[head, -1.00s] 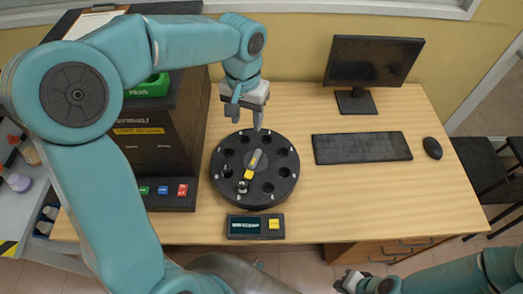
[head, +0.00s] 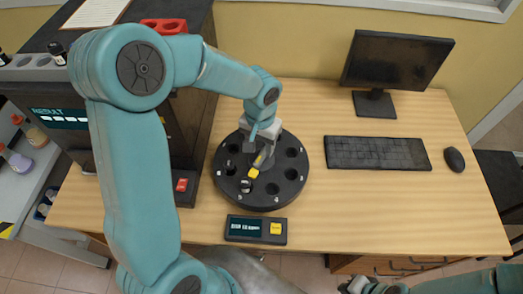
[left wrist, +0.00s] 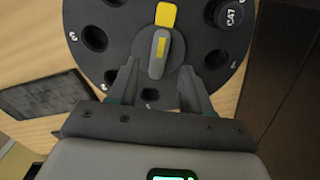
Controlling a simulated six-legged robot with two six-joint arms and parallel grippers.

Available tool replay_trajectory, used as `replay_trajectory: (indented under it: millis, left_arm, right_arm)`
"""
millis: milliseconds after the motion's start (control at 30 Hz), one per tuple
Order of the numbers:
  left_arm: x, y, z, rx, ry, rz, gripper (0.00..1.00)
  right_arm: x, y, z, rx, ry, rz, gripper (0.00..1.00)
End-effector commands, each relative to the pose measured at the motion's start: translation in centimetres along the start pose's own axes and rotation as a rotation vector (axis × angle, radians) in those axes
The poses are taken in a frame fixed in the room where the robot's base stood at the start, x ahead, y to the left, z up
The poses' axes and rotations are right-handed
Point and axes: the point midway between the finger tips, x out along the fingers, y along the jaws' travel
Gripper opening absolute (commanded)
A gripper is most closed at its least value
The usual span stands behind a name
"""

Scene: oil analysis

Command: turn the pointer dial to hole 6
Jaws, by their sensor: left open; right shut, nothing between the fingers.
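The dial (head: 283,197) is a round black disc with numbered holes around its rim. Its grey pointer (left wrist: 158,52) has a yellow tip (left wrist: 166,14); in the head view the yellow tip (head: 253,173) is toward the front left. A dark-capped vial (left wrist: 230,14) sits in a hole beside the tip; it also shows in the head view (head: 246,186). My left gripper (left wrist: 160,86) is open, with one finger on each side of the pointer's grey tail end. Contact is not clear. My right gripper (head: 357,284) is shut and empty at the bottom edge. Most hole numbers are too small to read.
A small display box with a yellow button (head: 256,229) stands in front of the dial. A keyboard (head: 378,153), monitor (head: 397,72) and mouse (head: 454,159) are to the right. A dark machine (head: 185,130) stands left. Bare desk lies between dial and keyboard.

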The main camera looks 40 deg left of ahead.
Motion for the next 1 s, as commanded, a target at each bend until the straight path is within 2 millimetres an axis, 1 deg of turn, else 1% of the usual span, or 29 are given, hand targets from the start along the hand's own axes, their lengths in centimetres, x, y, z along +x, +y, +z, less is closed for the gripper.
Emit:
replay_trajectory:
  millis: [33, 100, 200, 333, 567, 600, 667, 700, 733, 767, 1000]
  left_arm:
    - [1.1, 0.1, 0.1, 0.000, -0.005, 0.001, 0.49]
    - [2.1, 0.1, 0.0, 0.001, -0.004, 0.000, 0.49]
    - [3.2, 0.1, -0.2, -0.001, -0.002, 0.000, 0.49]
    - [3.9, 0.1, -0.3, 0.001, 0.000, 0.001, 0.49]
    - [4.0, 0.1, -0.4, 0.000, 0.001, 0.001, 0.49]
    - [4.0, 0.1, -0.4, 0.000, 0.001, 0.001, 0.46]
    - [4.0, 0.1, -0.4, 0.000, 0.001, 0.001, 0.26]
    - [4.0, 0.1, -0.4, 0.000, 0.001, 0.001, 0.13]
    - [4.0, 0.1, -0.4, 0.000, 0.001, 0.001, 0.03]
    - [4.0, 0.1, -0.4, 0.000, 0.001, 0.001, 0.00]
    - [4.0, 0.1, -0.4, 0.011, 0.001, 0.001, 0.00]
  right_arm:
    - [0.0, 0.0, 0.0, 0.000, 0.000, 0.000, 0.00]
    - [0.0, 0.0, 0.0, 0.000, 0.000, 0.000, 0.00]
    - [0.0, 0.0, 0.0, 0.000, 0.000, 0.000, 0.00]
    - [0.0, 0.0, 0.0, 0.000, 0.000, 0.000, 0.00]
    - [0.0, 0.0, 0.0, 0.000, 0.000, 0.000, 0.00]
    - [0.0, 0.0, 0.0, 0.000, 0.000, 0.000, 0.00]
    - [0.0, 0.0, 0.0, 0.000, 0.000, 0.000, 0.00]
    - [0.0, 0.0, 0.0, 0.000, 0.000, 0.000, 0.00]
    - [0.0, 0.0, 0.0, 0.000, 0.000, 0.000, 0.00]
    - [0.0, 0.0, 0.0, 0.000, 0.000, 0.000, 0.00]
    - [0.0, 0.0, 0.0, 0.000, 0.000, 0.000, 0.00]
